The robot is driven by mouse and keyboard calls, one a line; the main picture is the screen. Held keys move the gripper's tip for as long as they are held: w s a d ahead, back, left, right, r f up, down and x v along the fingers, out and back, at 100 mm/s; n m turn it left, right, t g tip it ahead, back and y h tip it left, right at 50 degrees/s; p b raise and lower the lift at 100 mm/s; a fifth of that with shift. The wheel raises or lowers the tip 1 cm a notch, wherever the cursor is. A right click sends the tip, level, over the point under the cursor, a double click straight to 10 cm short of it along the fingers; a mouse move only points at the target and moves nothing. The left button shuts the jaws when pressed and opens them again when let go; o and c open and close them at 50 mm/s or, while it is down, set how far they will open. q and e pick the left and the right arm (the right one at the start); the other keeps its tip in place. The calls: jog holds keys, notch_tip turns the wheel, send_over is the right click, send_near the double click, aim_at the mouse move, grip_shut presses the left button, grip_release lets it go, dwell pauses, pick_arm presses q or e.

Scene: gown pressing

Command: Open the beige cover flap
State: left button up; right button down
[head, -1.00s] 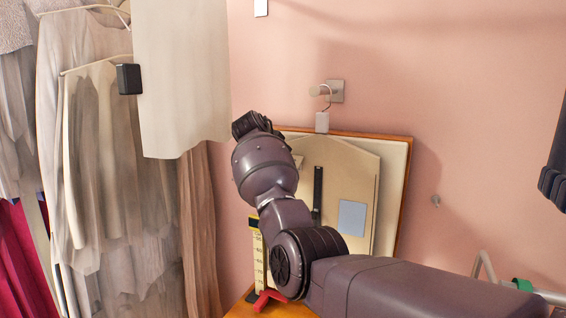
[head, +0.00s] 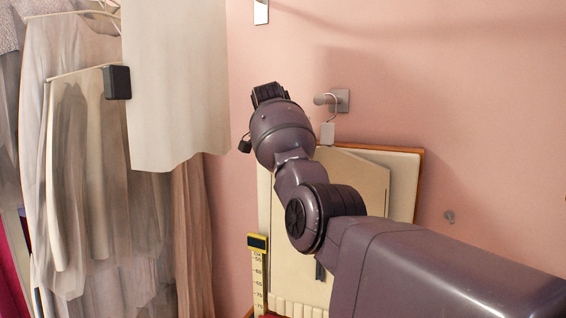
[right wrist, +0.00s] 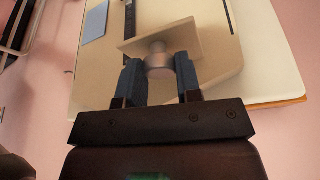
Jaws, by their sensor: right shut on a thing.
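The beige cover flap (head: 357,178) is a flat panel with a slanted top edge, on a framed board leaning at the pink wall. It also fills much of the right wrist view (right wrist: 215,85), with a blue rectangle and a dark strip on its face. My right gripper (right wrist: 159,70) is shut on a round metallic knob (right wrist: 158,55), which stands on a small beige plate (right wrist: 180,40) in front of the flap. In the head view my right arm hides part of the flap, and the fingertips are hidden. My left gripper is not in view.
Pale garments (head: 90,150) and a hanging cream cloth (head: 175,90) fill the left. A wall hook (head: 338,100) holds a small white tag (head: 327,133) above the board. A yellow measuring scale (head: 258,270) stands at the board's lower left. The wall at right is mostly clear.

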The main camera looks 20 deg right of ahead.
dwell(0.3)
jog(key=c, duration=0.8)
grip_release()
jog(key=shift+r, duration=0.1)
jog(key=v, duration=1)
jog(key=shift+a+r, duration=0.15)
jog(key=shift+r, duration=0.15)
jog(key=shift+s+f, duration=0.1)
